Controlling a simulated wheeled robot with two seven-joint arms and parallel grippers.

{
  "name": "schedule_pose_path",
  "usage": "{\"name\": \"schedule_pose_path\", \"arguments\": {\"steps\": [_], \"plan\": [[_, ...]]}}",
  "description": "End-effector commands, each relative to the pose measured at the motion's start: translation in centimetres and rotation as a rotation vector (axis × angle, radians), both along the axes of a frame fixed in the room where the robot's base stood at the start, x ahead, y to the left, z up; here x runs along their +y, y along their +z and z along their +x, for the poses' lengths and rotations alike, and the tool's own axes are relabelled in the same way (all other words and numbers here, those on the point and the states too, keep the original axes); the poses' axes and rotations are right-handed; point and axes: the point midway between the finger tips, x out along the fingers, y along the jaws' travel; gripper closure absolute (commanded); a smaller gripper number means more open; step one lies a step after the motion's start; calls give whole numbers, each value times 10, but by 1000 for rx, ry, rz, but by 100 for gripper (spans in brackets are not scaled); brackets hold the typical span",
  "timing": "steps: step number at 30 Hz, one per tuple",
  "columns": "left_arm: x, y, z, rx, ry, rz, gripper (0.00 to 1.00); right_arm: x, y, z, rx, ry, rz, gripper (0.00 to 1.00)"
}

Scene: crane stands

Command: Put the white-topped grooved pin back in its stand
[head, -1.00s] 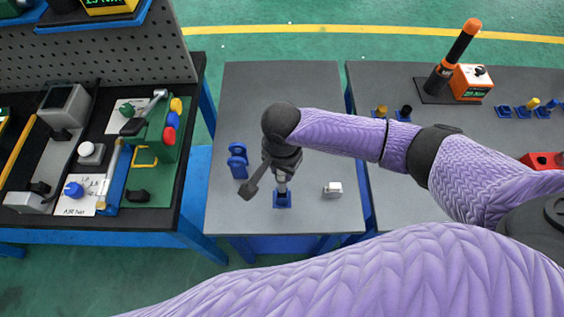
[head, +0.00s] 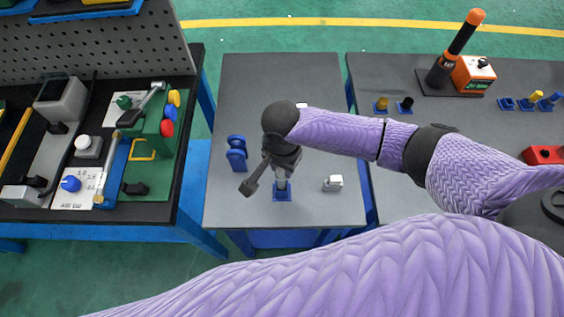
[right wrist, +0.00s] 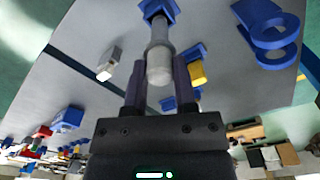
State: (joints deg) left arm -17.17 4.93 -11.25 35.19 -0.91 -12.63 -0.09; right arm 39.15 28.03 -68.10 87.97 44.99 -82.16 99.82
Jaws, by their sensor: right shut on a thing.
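The white-topped grooved pin (right wrist: 158,66) is upright between the fingers of my right gripper (right wrist: 158,85), which is shut on it near its white top. In the head view the pin (head: 283,184) shows below my right gripper (head: 282,172). Its lower end meets the small blue stand (head: 283,197) on the grey table. The stand also shows at the top of the right wrist view (right wrist: 158,7). I cannot tell how deep the pin sits in it. My left gripper is not in view.
A blue two-ring holder (head: 236,154) stands left of the gripper, and a small white-and-grey block (head: 333,183) lies to the right. The right table holds an orange-and-black tool (head: 456,48) and several small stands. The middle table's left rear is clear.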

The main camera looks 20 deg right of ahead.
Motion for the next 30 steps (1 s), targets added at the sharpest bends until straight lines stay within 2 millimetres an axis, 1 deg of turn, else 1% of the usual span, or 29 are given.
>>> {"name": "schedule_pose_path", "arguments": {"steps": [12,26,27,29,30], "plan": [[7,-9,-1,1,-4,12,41,0,-18,0,1,0,-1,100],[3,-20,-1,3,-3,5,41,0,-36,0,1,-1,1,100],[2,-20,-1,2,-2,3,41,0,-37,0,1,-1,1,64],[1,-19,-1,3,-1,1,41,0,-36,0,1,0,1,51],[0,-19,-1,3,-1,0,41,0,-35,0,0,0,0,43]]}}
